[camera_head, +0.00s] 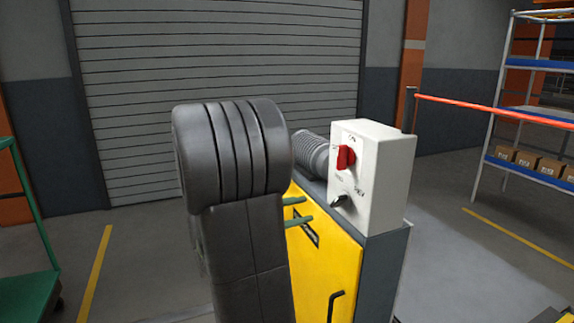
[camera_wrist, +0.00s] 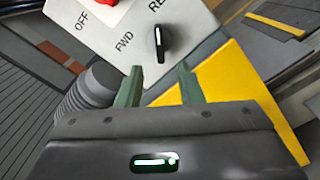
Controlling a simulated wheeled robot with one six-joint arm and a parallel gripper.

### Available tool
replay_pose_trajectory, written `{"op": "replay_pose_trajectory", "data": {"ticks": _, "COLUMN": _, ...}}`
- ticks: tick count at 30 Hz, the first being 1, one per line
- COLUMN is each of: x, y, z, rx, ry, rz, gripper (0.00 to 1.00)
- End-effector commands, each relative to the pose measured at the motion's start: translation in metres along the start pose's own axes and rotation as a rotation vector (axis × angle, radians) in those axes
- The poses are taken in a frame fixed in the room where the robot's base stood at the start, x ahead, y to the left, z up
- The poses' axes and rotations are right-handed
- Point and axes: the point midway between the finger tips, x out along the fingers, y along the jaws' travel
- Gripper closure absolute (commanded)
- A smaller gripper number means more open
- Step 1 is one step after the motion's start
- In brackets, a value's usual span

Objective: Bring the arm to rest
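My gripper (camera_head: 300,211) shows in the head view as two green fingers beside my dark arm, in front of the yellow cabinet. In the wrist view my gripper (camera_wrist: 159,70) has its fingers spread apart with nothing held between them. The white control box (camera_head: 387,185) is just beyond them. It carries a red switch (camera_head: 345,157) and a black selector knob (camera_head: 339,201). In the wrist view the knob (camera_wrist: 161,45) sits between the FWD and REV labels, just past the fingertips and apparently clear of them. The red switch is mostly cut off there.
The yellow cabinet (camera_head: 325,265) stands under the box, with a grey ribbed hose (camera_head: 311,152) behind. A red-orange rail (camera_head: 480,106) runs right towards a shelf rack (camera_head: 530,175) with cartons. A green cart (camera_head: 30,285) is at the left. Floor shows clear at right.

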Motion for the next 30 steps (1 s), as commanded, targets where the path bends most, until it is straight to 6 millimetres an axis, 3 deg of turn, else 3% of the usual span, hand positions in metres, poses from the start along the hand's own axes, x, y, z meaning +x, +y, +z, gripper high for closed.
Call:
{"op": "replay_pose_trajectory", "data": {"ticks": 15, "x": 0.071, "y": -0.001, "z": 0.000, "rx": 0.000, "ry": -0.002, "rz": -0.001, "gripper": 0.66}}
{"op": "replay_pose_trajectory", "data": {"ticks": 21, "x": 0.084, "y": 0.000, "z": 0.000, "rx": -0.001, "ry": -0.001, "rz": 0.000, "gripper": 0.66}}
{"op": "replay_pose_trajectory", "data": {"ticks": 30, "x": 0.087, "y": 0.000, "z": 0.001, "rx": -0.001, "ry": 0.000, "rz": 0.001, "gripper": 0.66}}
